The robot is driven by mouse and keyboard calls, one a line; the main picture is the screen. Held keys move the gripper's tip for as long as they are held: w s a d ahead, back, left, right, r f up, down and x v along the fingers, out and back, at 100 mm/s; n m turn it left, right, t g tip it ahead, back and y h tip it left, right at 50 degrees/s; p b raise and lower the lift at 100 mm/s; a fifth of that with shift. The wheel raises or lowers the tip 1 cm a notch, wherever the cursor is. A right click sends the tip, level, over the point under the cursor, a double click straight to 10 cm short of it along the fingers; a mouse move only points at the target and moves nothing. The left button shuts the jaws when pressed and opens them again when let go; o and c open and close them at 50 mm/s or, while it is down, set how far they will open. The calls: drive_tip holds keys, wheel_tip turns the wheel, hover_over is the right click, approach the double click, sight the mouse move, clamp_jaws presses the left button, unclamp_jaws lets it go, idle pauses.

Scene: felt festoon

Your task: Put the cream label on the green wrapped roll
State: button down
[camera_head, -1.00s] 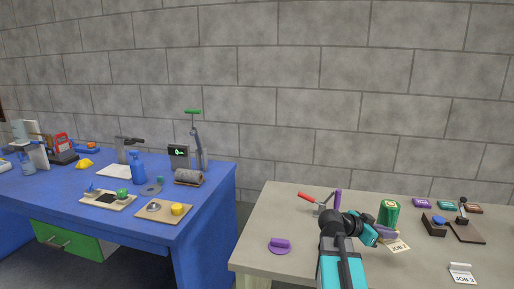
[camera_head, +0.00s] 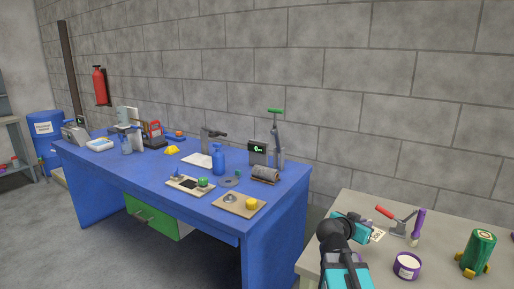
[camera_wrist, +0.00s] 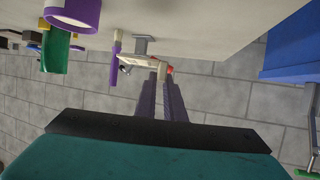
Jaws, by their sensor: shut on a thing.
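The green wrapped roll (camera_head: 478,247) stands upright at the right of the pale bench, with yellow parts at its base. In the wrist view a green roll (camera_wrist: 55,52) shows at the upper left. My gripper (camera_head: 366,229) is over the bench's left part, to the left of the roll and clearly apart from it. It is shut on a small cream label (camera_head: 378,235) with dark print, partly hidden by the gripper. In the wrist view the label (camera_wrist: 142,65) is a pale strip at the fingertips (camera_wrist: 162,73).
On the pale bench (camera_head: 350,205) are a red-handled tool (camera_head: 386,213), a purple stick (camera_head: 417,226) and a round purple tub (camera_head: 407,272), between gripper and roll. A blue workbench (camera_head: 270,230) with several items stands to the left.

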drive_tip(key=w+a+r+n+t+y, duration=0.1)
drive_tip(key=w+a+r+n+y, duration=0.1)
drive_tip(key=a, duration=0.4)
drive_tip(key=w+a+r+n+t+y, duration=0.2)
drive_tip(key=w+a+r+n+y, duration=0.1)
drive_tip(key=a, duration=0.4)
drive_tip(key=w+a+r+n+t+y, duration=0.1)
drive_tip(key=w+a+r+n+y, duration=0.2)
drive_tip(key=a+n+y, duration=0.2)
drive_tip(key=shift+a+t, duration=0.4)
drive_tip(key=shift+a, duration=0.75)
drive_tip(key=shift+a+f, duration=0.1)
drive_tip(key=shift+a, duration=0.1)
